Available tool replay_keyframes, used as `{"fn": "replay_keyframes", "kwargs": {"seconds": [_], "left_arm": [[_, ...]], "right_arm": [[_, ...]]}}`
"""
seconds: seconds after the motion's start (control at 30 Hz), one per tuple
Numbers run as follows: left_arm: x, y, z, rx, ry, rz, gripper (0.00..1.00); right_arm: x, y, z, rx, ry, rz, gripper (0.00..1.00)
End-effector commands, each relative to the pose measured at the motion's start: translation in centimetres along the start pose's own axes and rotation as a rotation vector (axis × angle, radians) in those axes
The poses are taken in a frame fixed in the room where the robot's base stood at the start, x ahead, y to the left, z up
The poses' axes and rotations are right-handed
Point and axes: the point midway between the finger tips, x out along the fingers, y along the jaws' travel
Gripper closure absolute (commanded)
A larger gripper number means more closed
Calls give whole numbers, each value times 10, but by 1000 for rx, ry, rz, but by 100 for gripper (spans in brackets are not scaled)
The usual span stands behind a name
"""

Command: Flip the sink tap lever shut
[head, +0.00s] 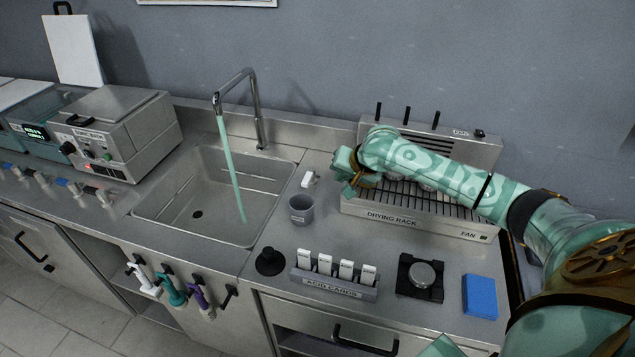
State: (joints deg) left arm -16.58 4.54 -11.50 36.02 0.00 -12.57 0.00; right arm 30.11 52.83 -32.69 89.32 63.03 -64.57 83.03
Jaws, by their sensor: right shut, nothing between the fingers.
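The sink tap (254,100) is a tall metal gooseneck at the back right of the sink. A pale green stream (231,170) runs from its spout into the sink basin (180,205). A small white lever-like piece (309,179) sits on the counter just right of the basin; it looks like the tap lever, but its position is hard to read. My right gripper (347,187) is shut and empty, a short way right of this white piece, by the drying rack's left end. They look apart. My left gripper is not in view.
A grey cup (301,209) stands just in front of the white piece. The drying rack (415,219) lies under my right arm. In front are an acid cards holder (335,284), a black device with a round knob (420,277) and a blue block (480,296).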

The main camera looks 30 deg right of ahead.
Motion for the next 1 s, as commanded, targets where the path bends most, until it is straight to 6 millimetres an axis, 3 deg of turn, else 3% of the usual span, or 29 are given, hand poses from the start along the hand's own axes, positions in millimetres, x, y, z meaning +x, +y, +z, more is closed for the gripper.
{"fn": "replay_keyframes", "kwargs": {"seconds": [0.03,0.3,0.43,0.6,1.0], "left_arm": [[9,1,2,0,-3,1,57],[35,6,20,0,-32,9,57],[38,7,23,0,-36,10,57],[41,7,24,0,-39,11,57],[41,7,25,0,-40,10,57]], "right_arm": [[16,1,2,2,-2,0,100],[74,2,3,1,-3,1,100],[80,-19,2,-3,0,-3,100],[86,-32,2,-2,-1,0,100],[86,-35,1,-2,0,1,100]]}}
